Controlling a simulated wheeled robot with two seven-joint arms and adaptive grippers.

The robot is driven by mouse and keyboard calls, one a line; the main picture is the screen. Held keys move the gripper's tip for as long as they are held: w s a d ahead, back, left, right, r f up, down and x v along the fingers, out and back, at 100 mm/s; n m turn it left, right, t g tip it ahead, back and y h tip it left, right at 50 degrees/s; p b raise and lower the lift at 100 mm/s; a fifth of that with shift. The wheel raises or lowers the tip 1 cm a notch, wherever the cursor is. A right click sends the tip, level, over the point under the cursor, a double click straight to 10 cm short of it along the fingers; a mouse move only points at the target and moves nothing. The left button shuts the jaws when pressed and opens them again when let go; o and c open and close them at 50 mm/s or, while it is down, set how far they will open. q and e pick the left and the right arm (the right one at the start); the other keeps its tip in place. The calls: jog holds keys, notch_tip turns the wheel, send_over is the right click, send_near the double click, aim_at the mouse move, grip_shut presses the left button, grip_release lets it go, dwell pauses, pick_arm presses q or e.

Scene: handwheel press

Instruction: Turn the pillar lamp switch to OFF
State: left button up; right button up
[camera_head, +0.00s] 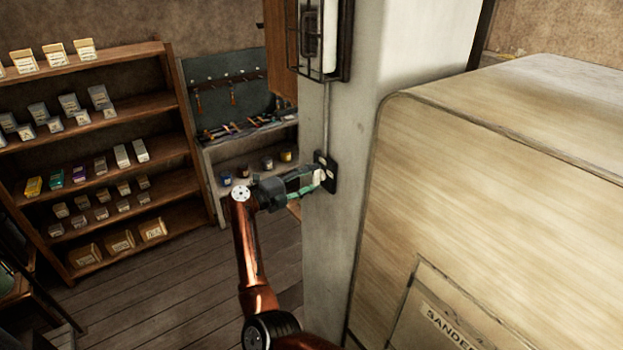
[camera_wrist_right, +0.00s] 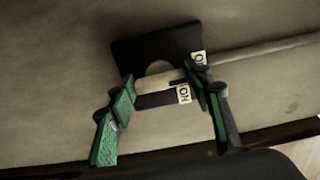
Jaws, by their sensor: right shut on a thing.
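The pillar lamp switch (camera_head: 331,177) is a small dark plate on the side of the pale pillar (camera_head: 341,240), below a caged lamp (camera_head: 320,35). In the right wrist view the black switch plate (camera_wrist_right: 135,52) has a cream lever (camera_wrist_right: 157,80) and two white labels. My right gripper (camera_head: 318,181) is at the switch. In the wrist view its green-padded fingers (camera_wrist_right: 160,84) are shut on the lever, one at each side. My left gripper is out of view.
A large pale wooden cabinet (camera_head: 510,130) stands right beside the pillar. A shelf (camera_head: 150,190) with several boxes and a workbench (camera_head: 240,155) with tools stand at the left and behind. The plank floor (camera_head: 150,290) is open left of my right arm.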

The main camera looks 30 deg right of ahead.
jog(key=shift+w+r, duration=0.1)
jog(key=o, duration=1.2)
jog(key=shift+c, duration=0.2)
jog(key=s+a, duration=0.1)
jog(key=a, duration=1.1)
